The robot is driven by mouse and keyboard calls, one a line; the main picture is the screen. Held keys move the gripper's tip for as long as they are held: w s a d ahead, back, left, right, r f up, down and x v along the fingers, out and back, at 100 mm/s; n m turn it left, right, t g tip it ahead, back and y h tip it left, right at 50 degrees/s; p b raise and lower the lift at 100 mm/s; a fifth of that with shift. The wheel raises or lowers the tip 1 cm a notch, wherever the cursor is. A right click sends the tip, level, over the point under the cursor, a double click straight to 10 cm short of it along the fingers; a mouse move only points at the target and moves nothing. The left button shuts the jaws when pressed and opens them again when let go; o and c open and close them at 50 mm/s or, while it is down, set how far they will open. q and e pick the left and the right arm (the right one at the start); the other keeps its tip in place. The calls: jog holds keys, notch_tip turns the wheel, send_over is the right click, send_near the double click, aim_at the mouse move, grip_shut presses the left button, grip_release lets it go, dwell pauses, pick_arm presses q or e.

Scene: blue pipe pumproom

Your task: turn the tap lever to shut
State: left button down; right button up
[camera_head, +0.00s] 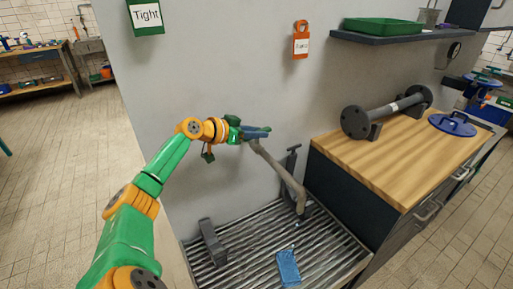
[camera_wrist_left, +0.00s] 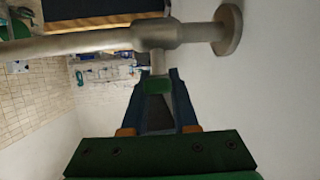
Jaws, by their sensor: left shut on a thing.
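The tap is a dull grey pipe (camera_head: 280,172) that runs from the wall down to a spout above the slatted drain grate. In the left wrist view, the tap body (camera_wrist_left: 152,35) crosses the top, with a round wall flange at its right end and a short stem. A green-ended piece (camera_wrist_left: 157,85) on the stem sits between my fingers; it seems to be the lever. My left gripper (camera_head: 262,131) is at the top of the tap, its blue fingers shut on the lever. The fingers hide most of the lever in the head view. My right gripper is not in view.
The grate (camera_head: 235,260) holds a grey block (camera_head: 212,243) and a blue cloth-like piece (camera_head: 288,268). A wooden bench (camera_head: 395,165) stands at right with a flanged pipe (camera_head: 385,112) and a blue handwheel (camera_head: 453,123). A "Tight" sign (camera_head: 146,15) and an orange tag (camera_head: 301,42) hang on the wall.

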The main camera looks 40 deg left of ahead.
pick_arm(q)
jog(key=shift+f+m+g+h+b, duration=0.1)
jog(key=shift+m+g+h+b, duration=0.2)
jog(key=shift+m+h+b, duration=0.45)
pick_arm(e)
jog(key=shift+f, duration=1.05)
pick_arm(q)
jog(key=shift+h, duration=0.25)
jog(key=c, duration=0.7)
grip_release()
jog(key=shift+w, duration=0.15)
jog(key=shift+s+a, duration=0.1)
jog(key=shift+s, duration=0.2)
jog(key=b+v, duration=0.3)
jog(key=v, duration=0.3)
jog(key=shift+s+b, duration=0.2)
jog(key=shift+b, duration=0.2)
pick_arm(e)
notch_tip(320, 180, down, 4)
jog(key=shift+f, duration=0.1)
